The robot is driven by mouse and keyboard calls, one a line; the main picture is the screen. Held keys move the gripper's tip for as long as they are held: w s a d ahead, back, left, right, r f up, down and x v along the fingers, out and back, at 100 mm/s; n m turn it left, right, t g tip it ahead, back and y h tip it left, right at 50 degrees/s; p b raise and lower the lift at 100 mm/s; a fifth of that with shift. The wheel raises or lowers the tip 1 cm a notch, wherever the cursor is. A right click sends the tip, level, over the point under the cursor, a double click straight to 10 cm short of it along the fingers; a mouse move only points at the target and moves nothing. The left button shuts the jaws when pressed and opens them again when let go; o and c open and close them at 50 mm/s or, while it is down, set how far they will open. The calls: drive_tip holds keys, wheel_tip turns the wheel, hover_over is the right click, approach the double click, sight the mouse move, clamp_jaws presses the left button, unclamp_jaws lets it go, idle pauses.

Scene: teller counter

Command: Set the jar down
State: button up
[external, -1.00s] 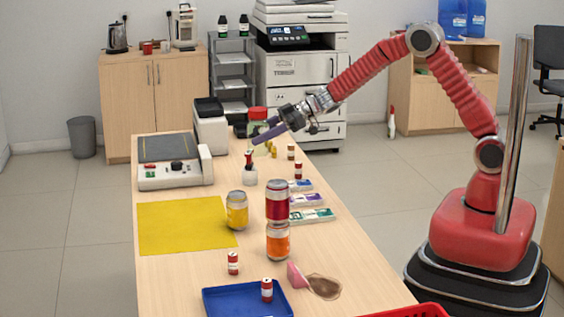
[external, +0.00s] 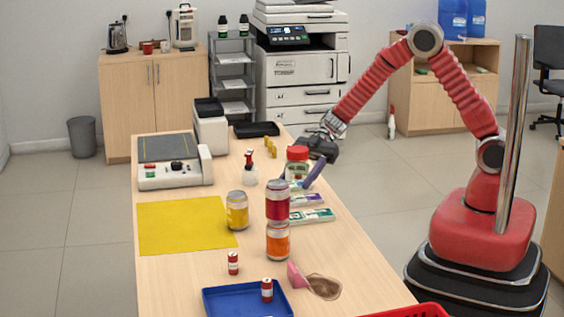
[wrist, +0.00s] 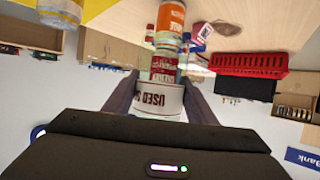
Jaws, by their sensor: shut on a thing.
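My gripper (external: 310,172) is shut on a clear jar with a red lid (external: 298,153) and a pale label. In the wrist view the jar's white label (wrist: 158,99), with "USED" readable, shows upside down between my two fingers (wrist: 157,97). In the external view the jar is upright over the right side of the counter (external: 185,275), behind the stacked jars. Its base is partly hidden by a finger and the clutter, so I cannot tell whether it touches the counter.
Flat boxes (external: 312,216) lie along the right edge. A blue tray (external: 225,302) is in front.

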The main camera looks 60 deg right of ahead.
drive_tip(key=shift+f, duration=1.35)
wheel_tip(320, 180, down, 6)
drive_tip(key=shift+f, duration=0.15)
drive_tip(key=shift+f, duration=1.85)
drive_tip(key=shift+f, duration=0.1)
drive_tip(key=o, duration=1.3)
drive_tip(key=shift+c, duration=0.2)
